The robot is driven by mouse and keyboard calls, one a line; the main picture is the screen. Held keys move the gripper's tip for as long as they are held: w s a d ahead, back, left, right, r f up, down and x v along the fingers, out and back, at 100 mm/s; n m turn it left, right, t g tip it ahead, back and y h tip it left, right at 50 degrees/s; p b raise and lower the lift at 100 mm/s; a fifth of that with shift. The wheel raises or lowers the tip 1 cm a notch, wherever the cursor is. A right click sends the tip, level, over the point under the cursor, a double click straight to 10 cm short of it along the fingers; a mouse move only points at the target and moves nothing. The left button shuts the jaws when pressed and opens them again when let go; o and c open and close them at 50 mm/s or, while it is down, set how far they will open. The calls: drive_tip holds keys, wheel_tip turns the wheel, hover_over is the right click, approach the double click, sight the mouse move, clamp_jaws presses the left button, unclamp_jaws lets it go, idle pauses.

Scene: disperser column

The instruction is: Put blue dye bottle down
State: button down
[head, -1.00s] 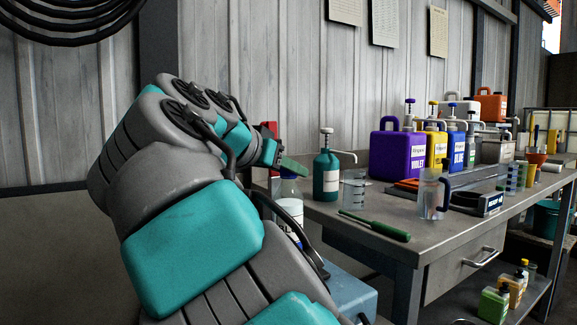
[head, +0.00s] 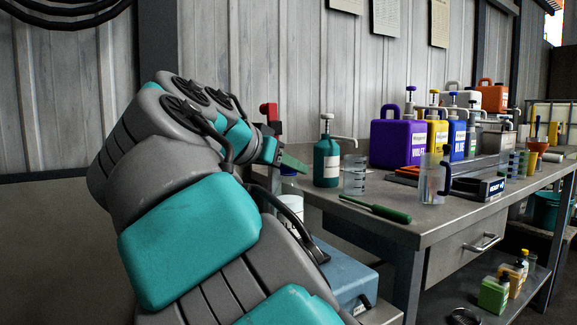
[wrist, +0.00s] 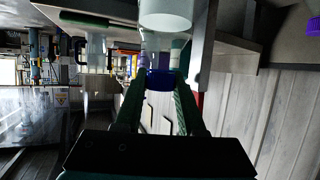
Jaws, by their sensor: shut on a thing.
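The blue dye bottle shows in the head view as a pale bottle (head: 291,222) with a partly readable "BLU" label, left of the bench and partly hidden by my arm. My gripper (head: 290,163) is at its top, with a green finger pointing right. In the wrist view my gripper (wrist: 160,84) has both green fingers shut on the bottle's blue cap (wrist: 160,80). The bottle's pale body (wrist: 165,12) extends beyond the cap to the top edge of that view. The bottle's base is hidden, so I cannot tell whether it touches anything.
A blue box-like unit (head: 343,274) is below and right of the bottle. The bench (head: 335,205) holds a green pump bottle (head: 327,158), a clear beaker (head: 354,175), a pitcher (head: 431,180), a green-handled tool (head: 377,208) and several dye jugs.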

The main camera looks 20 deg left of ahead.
drive_tip(key=shift+f+b, duration=0.35)
drive_tip(key=shift+f, duration=0.05)
drive_tip(key=shift+c, duration=2.1)
unclamp_jaws()
drive_tip(key=shift+s, duration=0.1)
drive_tip(key=v, duration=0.7)
drive_tip(key=shift+s+r+p, duration=0.15)
drive_tip(key=shift+s+p, duration=0.15)
